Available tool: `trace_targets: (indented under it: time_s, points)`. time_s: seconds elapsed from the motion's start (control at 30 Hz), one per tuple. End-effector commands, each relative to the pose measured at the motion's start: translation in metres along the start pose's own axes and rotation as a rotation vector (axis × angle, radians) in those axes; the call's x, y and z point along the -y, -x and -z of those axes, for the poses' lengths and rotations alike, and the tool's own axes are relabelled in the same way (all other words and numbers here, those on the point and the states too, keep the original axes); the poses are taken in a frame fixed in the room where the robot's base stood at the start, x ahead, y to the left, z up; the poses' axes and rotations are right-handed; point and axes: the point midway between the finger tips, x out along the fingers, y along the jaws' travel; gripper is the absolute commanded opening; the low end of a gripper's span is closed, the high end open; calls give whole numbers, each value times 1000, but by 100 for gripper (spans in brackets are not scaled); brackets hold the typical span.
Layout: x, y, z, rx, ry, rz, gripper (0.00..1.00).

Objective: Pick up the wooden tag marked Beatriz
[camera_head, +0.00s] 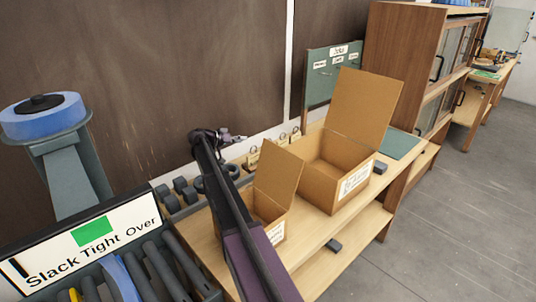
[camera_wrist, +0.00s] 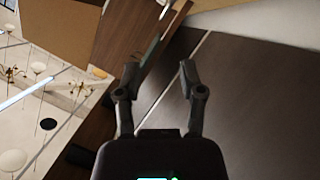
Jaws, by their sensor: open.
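Several small wooden tags (camera_head: 254,158) with dark rings on top stand in a row along the back of the wooden bench, by the wall. Their writing is too small to read, so I cannot tell which is marked Beatriz. My gripper (camera_head: 232,138) is at the far end of my arm, at the left end of the tag row in the picture. I cannot tell its distance from the tags. In the wrist view my gripper (camera_wrist: 159,68) has its two fingers apart with nothing between them. No tag shows clearly in the wrist view.
A small open cardboard box (camera_head: 268,222) and a larger one (camera_head: 326,188) stand on the bench (camera_head: 305,232), lids raised. A green board (camera_head: 320,78) with labels stands behind. A wooden cabinet (camera_head: 405,55) is at right. A "Slack Tight Over" rack (camera_head: 85,248) is at lower left.

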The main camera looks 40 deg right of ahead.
Motion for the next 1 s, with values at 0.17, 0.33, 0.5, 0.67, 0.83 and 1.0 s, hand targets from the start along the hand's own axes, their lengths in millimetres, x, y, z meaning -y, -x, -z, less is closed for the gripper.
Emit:
trace_targets:
  time_s: [0.17, 0.33, 0.5, 0.67, 0.83, 1.0]
  points:
    - [1, -17, -1, 1, 0, 0, 51]
    - [2, -42, -2, 1, 0, -1, 51]
    - [2, -66, -1, 1, -1, 0, 51]
    - [2, -79, 0, -1, 0, 1, 51]
    - [1, -82, 0, -1, 1, 2, 51]
    - [1, -82, 0, -1, 1, 2, 51]
